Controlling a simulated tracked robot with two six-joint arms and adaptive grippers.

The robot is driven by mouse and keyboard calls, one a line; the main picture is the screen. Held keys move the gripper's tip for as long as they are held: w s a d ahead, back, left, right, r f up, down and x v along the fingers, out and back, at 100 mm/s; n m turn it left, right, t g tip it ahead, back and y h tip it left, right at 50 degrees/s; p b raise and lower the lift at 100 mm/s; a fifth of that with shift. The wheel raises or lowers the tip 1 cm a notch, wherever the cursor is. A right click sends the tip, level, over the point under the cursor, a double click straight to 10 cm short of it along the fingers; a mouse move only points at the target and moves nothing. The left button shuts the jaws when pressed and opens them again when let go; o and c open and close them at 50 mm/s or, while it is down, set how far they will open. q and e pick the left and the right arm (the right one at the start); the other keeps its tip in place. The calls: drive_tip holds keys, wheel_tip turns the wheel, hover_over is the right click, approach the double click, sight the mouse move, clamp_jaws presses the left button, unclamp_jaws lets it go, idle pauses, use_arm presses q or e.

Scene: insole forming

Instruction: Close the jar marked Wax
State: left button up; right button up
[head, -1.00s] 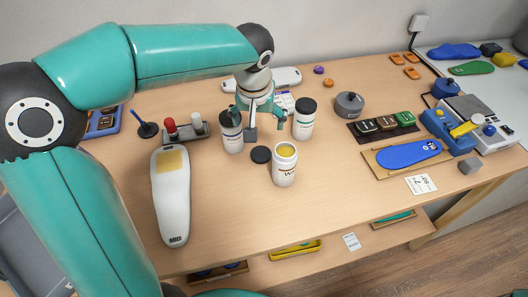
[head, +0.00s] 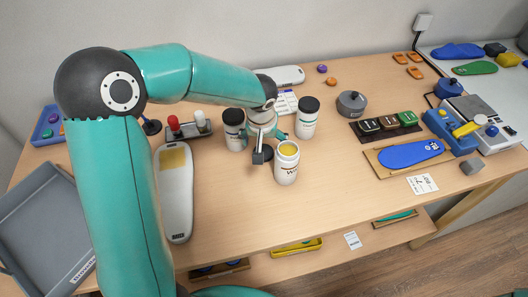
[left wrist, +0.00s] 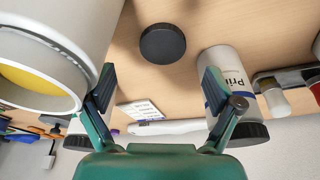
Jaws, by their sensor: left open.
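The Wax jar (head: 286,170) stands upright and open on the bench, with yellow wax showing in its mouth. In the left wrist view the open jar (left wrist: 75,35) fills the left side. A round black lid (left wrist: 162,43) lies flat on the bench; in the head view my gripper hides most of it. My left gripper (head: 261,153) is beside the Wax jar, above the lid area. In the left wrist view my left gripper (left wrist: 160,82) is open and empty, the lid showing beyond its fingers. My right gripper is not in view.
Dark-capped white jars stand left (head: 235,138) and right (head: 306,122) of the gripper; the left wrist view shows a Primer-type jar (left wrist: 222,70) close to one finger. A white insole-shaped device (head: 176,205) lies at left. The bench front is clear.

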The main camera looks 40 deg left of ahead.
sight(263, 149)
use_arm(q)
drive_tip(key=shift+p+x, duration=0.65)
drive_tip(key=shift+x, duration=1.95)
drive_tip(key=shift+a, duration=0.15)
drive_tip(key=shift+s, duration=0.1)
drive_tip(key=c, duration=0.8)
